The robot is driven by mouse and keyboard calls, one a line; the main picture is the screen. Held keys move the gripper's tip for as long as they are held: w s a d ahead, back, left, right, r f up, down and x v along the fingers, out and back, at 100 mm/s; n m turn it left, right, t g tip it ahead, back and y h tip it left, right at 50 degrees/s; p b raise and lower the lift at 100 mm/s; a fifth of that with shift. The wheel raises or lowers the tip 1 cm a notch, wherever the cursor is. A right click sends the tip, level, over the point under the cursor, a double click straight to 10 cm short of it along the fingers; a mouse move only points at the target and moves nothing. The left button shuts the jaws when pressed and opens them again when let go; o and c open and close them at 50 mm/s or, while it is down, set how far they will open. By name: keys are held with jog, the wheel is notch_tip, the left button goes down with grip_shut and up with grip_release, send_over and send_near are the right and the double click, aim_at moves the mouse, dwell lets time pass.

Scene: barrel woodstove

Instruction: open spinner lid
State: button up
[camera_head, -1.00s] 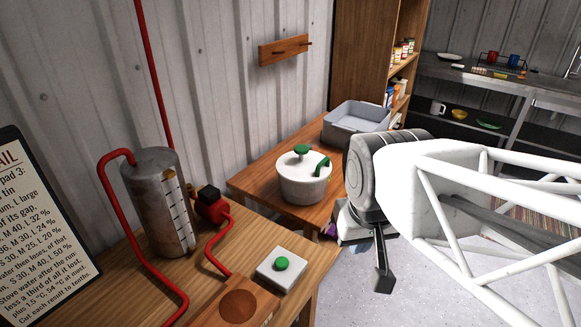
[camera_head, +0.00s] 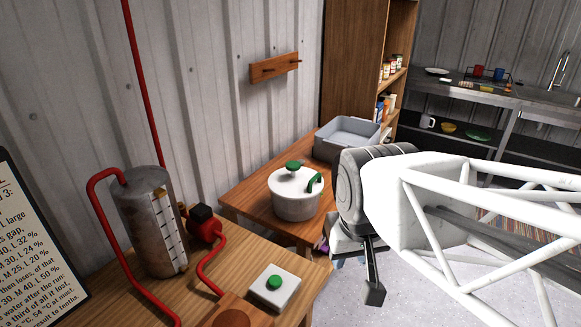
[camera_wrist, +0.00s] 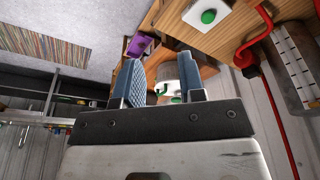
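The spinner (camera_head: 297,204) is a white round tub with a closed white lid (camera_head: 291,180). The lid carries a green knob (camera_head: 293,166) and a curved green handle (camera_head: 314,183). It stands upright on the small wooden table, left of my arm. My gripper (camera_wrist: 161,82) shows in the wrist view with its two blue-grey fingers apart and nothing held. The spinner (camera_wrist: 167,73) shows beyond the gap between them, partly hidden by the fingers. In the head view one dark finger (camera_head: 374,290) points down, apart from the spinner; the other is hidden.
A grey bin (camera_head: 347,139) stands behind the spinner on the same table (camera_head: 245,190). The nearer bench (camera_head: 215,270) holds a metal tank (camera_head: 150,222), red pipes and a white box with a green button (camera_head: 275,288). A purple object (camera_wrist: 139,45) shows near the fingers in the wrist view.

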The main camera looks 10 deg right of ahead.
jog(key=w, duration=0.3)
jog(key=w+d+m, duration=0.1)
jog(key=w, duration=0.3)
jog(key=w+r+m, duration=0.1)
jog(key=w, duration=0.2)
jog(key=shift+w+d+t, duration=0.25)
jog(key=shift+t, duration=0.05)
jog(key=m+t+h, duration=0.1)
jog(key=m+h, duration=0.1)
jog(key=m, duration=0.5)
send_near(315, 176)
jog(key=shift+d+f, duration=0.3)
jog(key=shift+f, duration=0.2)
jog(key=shift+f, duration=0.15)
jog(key=shift+x, duration=3.7)
jog(key=shift+w+a, duration=0.15)
grip_shut()
